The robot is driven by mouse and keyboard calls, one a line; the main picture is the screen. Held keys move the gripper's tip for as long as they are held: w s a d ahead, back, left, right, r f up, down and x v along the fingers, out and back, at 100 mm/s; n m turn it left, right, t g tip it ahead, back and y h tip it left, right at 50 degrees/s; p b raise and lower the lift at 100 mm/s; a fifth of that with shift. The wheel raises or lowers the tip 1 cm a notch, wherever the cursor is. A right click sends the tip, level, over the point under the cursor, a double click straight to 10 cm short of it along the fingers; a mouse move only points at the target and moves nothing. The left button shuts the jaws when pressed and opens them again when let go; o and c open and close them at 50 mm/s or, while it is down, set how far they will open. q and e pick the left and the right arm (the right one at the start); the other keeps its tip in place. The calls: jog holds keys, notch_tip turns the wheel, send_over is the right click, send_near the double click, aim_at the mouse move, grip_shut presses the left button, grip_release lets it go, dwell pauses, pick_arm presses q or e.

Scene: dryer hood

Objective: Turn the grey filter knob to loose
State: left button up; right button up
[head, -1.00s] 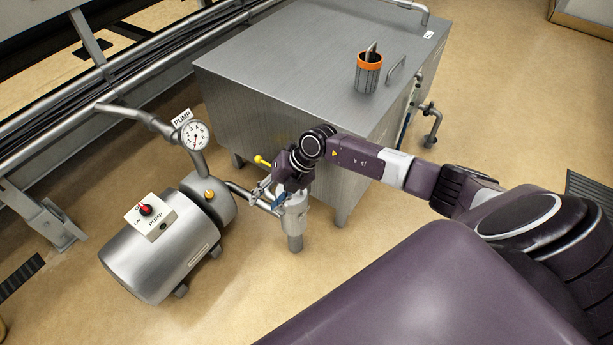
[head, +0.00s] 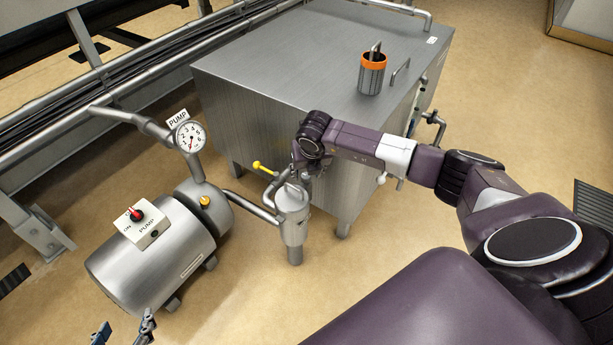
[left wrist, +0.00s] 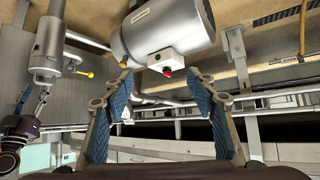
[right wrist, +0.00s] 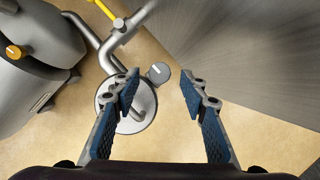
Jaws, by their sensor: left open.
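The grey filter knob (right wrist: 158,72) is a small round knob with a white line, at the side of the filter's round top (right wrist: 128,106) in the right wrist view. My right gripper (right wrist: 160,88) is open, with the knob showing between its fingertips and apart from both. In the head view the filter (head: 293,212) stands upright beside the tank, and my right wrist hides much of the right gripper there. My left gripper (left wrist: 160,85) is open and empty in the left wrist view. Its fingertips show at the head view's bottom edge (head: 124,332).
The pump (head: 150,255) with a red switch stands left of the filter. A yellow-handled valve (head: 262,168) is on the pipe near the filter. The steel tank (head: 290,75) stands close behind, carrying an orange-rimmed container (head: 372,75). Floor in front of the filter is clear.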

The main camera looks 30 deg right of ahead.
jog(key=shift+x, duration=0.85)
pick_arm(q)
jog(key=shift+w+d+r+t, duration=0.25)
jog(key=shift+w+r+t, duration=0.1)
jog(key=shift+w+r, duration=0.2)
jog(key=shift+w+d+r+t, duration=0.2)
jog(key=shift+w+r+t, duration=0.15)
jog(key=shift+w+r, duration=0.2)
jog(key=shift+s, duration=0.1)
pick_arm(e)
grip_shut()
